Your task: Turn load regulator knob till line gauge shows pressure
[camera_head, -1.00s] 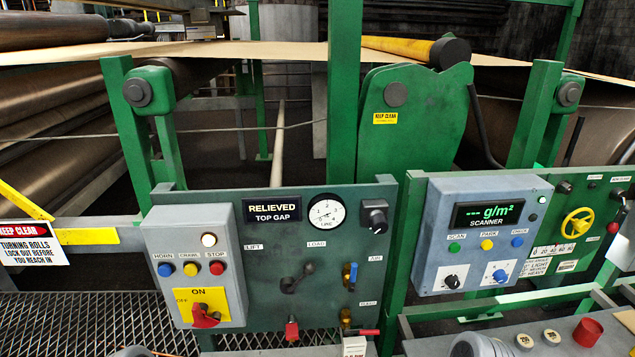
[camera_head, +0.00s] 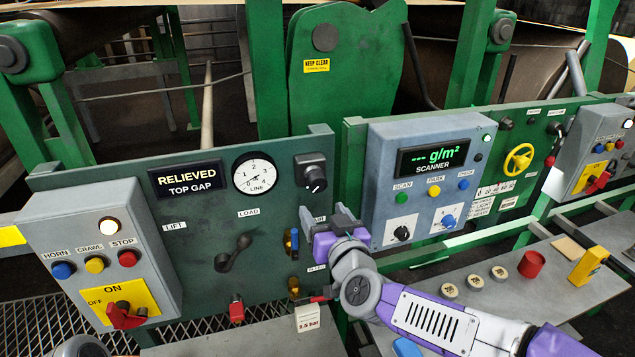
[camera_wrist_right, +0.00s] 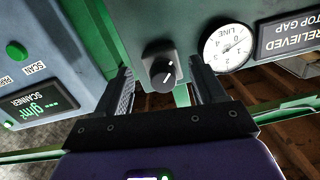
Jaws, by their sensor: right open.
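The black regulator knob (camera_head: 314,175) with a white pointer line is at the upper right of the green panel, beside the round white line gauge (camera_head: 255,173). The gauge's thin needle is too small to read surely. My right gripper (camera_head: 322,212) is open and empty, just below the knob in the head view. In the right wrist view, the knob (camera_wrist_right: 161,70) shows ahead between the spread fingers, with visible gaps on both sides. The line gauge (camera_wrist_right: 227,50) appears upside down there. My left gripper is not in view.
A RELIEVED display (camera_head: 187,178) is left of the gauge. A load lever (camera_head: 233,253) and a blue-handled valve (camera_head: 291,243) sit lower on the panel. The scanner box (camera_head: 425,185) stands close to the right of my gripper. A grey shelf with small items lies below right.

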